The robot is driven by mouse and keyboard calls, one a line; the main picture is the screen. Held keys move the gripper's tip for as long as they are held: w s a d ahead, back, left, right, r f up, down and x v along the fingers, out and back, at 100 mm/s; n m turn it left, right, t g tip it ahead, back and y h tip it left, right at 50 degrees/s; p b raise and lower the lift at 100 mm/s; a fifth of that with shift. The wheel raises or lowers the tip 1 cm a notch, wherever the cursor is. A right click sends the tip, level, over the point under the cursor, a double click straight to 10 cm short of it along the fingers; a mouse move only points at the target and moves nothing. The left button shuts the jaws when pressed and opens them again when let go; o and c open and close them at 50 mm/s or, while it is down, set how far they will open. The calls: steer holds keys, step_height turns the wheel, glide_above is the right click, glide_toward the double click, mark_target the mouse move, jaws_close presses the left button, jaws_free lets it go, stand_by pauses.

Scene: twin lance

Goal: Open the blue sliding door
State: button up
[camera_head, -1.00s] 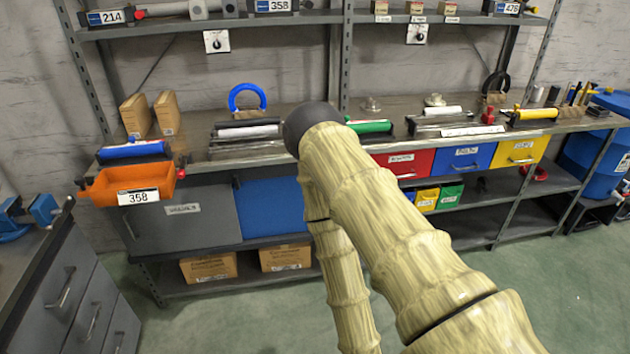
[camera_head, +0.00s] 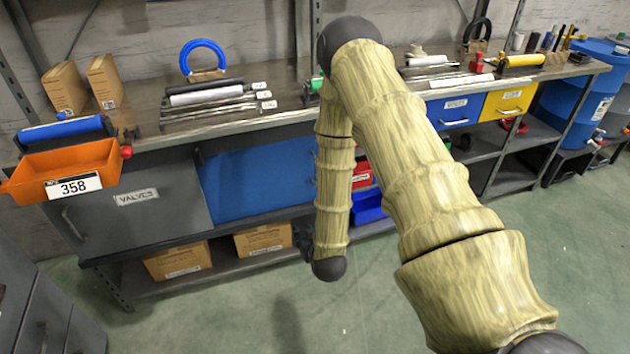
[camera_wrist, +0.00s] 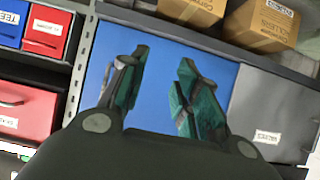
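The blue sliding door (camera_head: 255,180) covers the opening in the workbench cabinet, right of a grey panel labelled VALVES (camera_head: 140,198). In the wrist view the blue door (camera_wrist: 155,65) fills the middle and the grey panel (camera_wrist: 270,112) is at its right; this view looks turned over. My gripper (camera_wrist: 155,90) is open, its two teal-padded fingers spread in front of the blue door with nothing between them. No contact with the door can be made out. In the head view my arm hides most of the gripper and the door's right end.
Cardboard boxes (camera_head: 178,260) sit on the shelf below the door. An orange bin marked 358 (camera_head: 68,174) is at the left front of the bench. Red bins (camera_wrist: 25,108) lie beside the blue door in the wrist view. The green floor (camera_head: 240,320) in front is clear.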

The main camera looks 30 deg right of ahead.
steer(key=w+d+r+m+t+h+b, duration=0.2)
steer(key=w+d+r+t+h+b, duration=0.25)
steer(key=w+d+r, duration=0.55)
steer(key=w+d, duration=0.1)
steer(key=w, duration=0.1)
steer(key=w+d+f, duration=0.1)
steer(key=w+d, duration=0.1)
steer(key=w, duration=0.1)
steer(key=w+d+f, duration=0.1)
steer(key=w+d, duration=0.1)
steer(key=w, duration=0.1)
steer(key=shift+d+f, duration=0.15)
steer(key=shift+d, duration=0.1)
jaws_close()
